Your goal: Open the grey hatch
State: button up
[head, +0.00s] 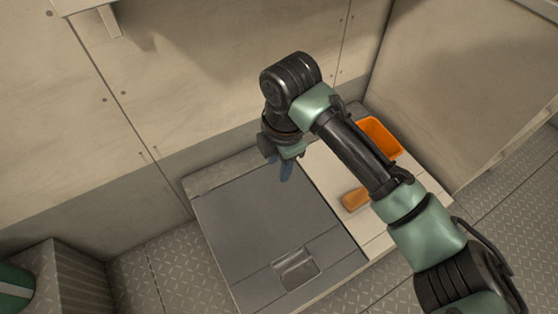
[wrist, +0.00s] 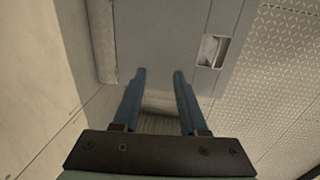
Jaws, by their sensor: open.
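The grey hatch (head: 255,225) is a flat square panel, lying shut on top of a low locker in the head view. A recessed pull (head: 297,270) is set in it near its front edge. The hatch also shows in the wrist view (wrist: 160,40), with the recess (wrist: 212,50) to the right of the fingers. My gripper (head: 286,172) is above the far right part of the hatch, away from the recess. Its two blue fingers (wrist: 159,72) are apart with nothing between them. I cannot tell the exact height of the fingertips above the panel.
A pale top (head: 330,190) adjoins the hatch on the right, bearing an orange-brown block (head: 355,199) and an orange bin (head: 380,138), partly behind my arm. Walls stand behind and at right. A green cylinder (head: 14,288) is at lower left. Tread-plate floor (head: 160,275) is clear at left.

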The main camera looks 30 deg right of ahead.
notch_tip(320, 180, up, 13)
jog(key=s+p, duration=0.1)
jog(key=p, duration=0.4)
jog(key=shift+s, duration=0.35)
jog(key=shift+f, duration=0.1)
